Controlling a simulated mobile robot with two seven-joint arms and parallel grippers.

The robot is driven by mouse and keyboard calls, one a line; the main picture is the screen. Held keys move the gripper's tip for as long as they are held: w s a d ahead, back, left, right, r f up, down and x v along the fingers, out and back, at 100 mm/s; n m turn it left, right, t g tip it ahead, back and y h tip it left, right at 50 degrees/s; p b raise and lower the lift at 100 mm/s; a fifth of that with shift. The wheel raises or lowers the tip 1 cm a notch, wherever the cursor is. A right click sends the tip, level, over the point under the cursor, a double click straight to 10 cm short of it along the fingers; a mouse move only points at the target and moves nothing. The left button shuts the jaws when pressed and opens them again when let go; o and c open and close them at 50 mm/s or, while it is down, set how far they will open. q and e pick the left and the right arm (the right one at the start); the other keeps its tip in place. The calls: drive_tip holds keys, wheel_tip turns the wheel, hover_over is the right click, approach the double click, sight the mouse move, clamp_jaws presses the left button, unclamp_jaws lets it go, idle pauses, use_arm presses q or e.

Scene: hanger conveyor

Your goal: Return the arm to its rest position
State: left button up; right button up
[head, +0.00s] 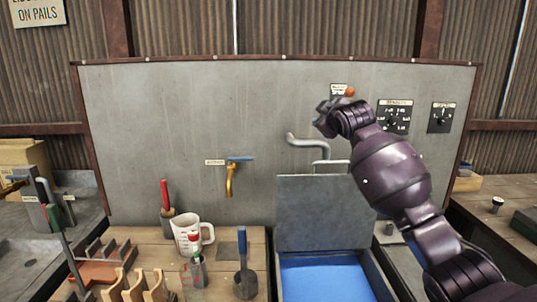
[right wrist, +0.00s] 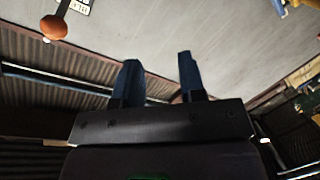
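My right arm comes in from the lower right of the head view and is raised before the grey panel (head: 130,120). Its gripper (head: 325,117) is near the panel's upper right, just below and left of an orange ball knob (head: 349,91) in the picture. In the right wrist view the two dark fingers of my right gripper (right wrist: 158,75) stand apart with nothing between them. The orange knob (right wrist: 54,27) shows at upper left there, clear of the fingers. My left gripper is not in view.
Below the arm stand a bin with blue contents (head: 322,278) and a raised grey lid (head: 322,215). Dials (head: 395,117) are right of the gripper. A brass tap (head: 230,180) and bent grey pipe (head: 305,141) project from the panel. A white jug (head: 187,235) stands on the left bench.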

drive_tip(key=s+d+f+m+t, duration=0.1)
drive_tip(key=s+d+f+m, duration=0.1)
drive_tip(key=s+f, duration=0.55)
drive_tip(key=s+d+f+m, duration=0.15)
drive_tip(key=s+f, duration=0.25)
drive_tip(key=f, duration=0.6)
drive_tip(key=s+d+f+m+t, duration=0.1)
drive_tip(key=s+f+m, duration=0.2)
drive_tip(key=s+f, duration=0.45)
drive_tip(key=s+d+f+m+g+h, duration=0.1)
drive_tip(key=s+d+f+m+g, duration=0.1)
drive_tip(key=s+f, duration=1.1)
drive_tip(key=s+d+f+m+g+h, duration=0.1)
drive_tip(key=s+d+f+g, duration=0.3)
drive_tip(key=s+f, duration=1)
drive_tip(key=s+d+h, duration=0.1)
drive_tip(key=s+d, duration=0.1)
drive_tip(key=s, duration=0.1)
drive_tip(key=shift+s+m, duration=0.35)
